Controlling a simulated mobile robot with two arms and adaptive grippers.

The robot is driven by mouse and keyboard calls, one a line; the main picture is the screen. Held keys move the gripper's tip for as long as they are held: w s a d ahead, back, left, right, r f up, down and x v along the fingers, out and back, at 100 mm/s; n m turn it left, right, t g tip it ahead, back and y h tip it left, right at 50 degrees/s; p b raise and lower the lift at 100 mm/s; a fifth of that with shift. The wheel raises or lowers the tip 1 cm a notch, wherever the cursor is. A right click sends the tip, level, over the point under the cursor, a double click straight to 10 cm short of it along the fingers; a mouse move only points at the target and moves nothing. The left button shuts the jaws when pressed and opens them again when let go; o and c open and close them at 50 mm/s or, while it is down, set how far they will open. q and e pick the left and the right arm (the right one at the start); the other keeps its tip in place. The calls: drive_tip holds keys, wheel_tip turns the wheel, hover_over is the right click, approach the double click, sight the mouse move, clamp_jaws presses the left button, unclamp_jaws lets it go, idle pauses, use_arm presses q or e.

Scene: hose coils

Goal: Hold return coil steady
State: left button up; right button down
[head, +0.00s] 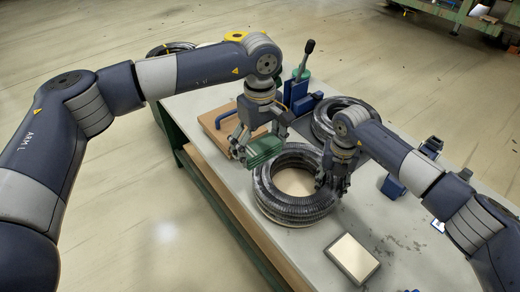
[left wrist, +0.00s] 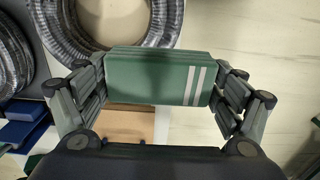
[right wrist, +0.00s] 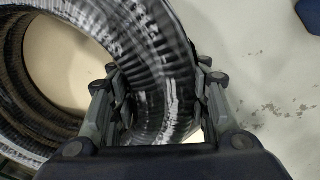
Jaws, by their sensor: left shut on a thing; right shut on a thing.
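A dark ribbed hose coil (head: 283,210) lies flat near the middle of the table, a pale surface showing through its centre. My right gripper (head: 333,182) is shut on the coil's right side; in the right wrist view its fingers straddle the ribbed band (right wrist: 165,75). My left gripper (head: 260,146) is shut on a green block (head: 266,150) with two white stripes, beside the coil's back left edge. In the left wrist view the block (left wrist: 150,78) spans between the fingers and overlaps the coil's edge (left wrist: 70,45). Whether the block touches the coil is unclear.
A second coil (head: 322,128) lies behind, partly hidden by my right arm. A lever device (head: 303,75) and blue blocks stand at the back. A wooden board (head: 218,122) lies at the back left. A cream-topped box (head: 353,257) sits in front; the table (head: 400,250) right of it is clear.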

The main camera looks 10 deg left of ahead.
drive_tip(key=shift+f, duration=0.1)
drive_tip(key=c, duration=0.8)
unclamp_jaws()
drive_tip(key=shift+r, duration=0.2)
wheel_tip(320, 180, up, 12)
drive_tip(key=shift+f, duration=0.15)
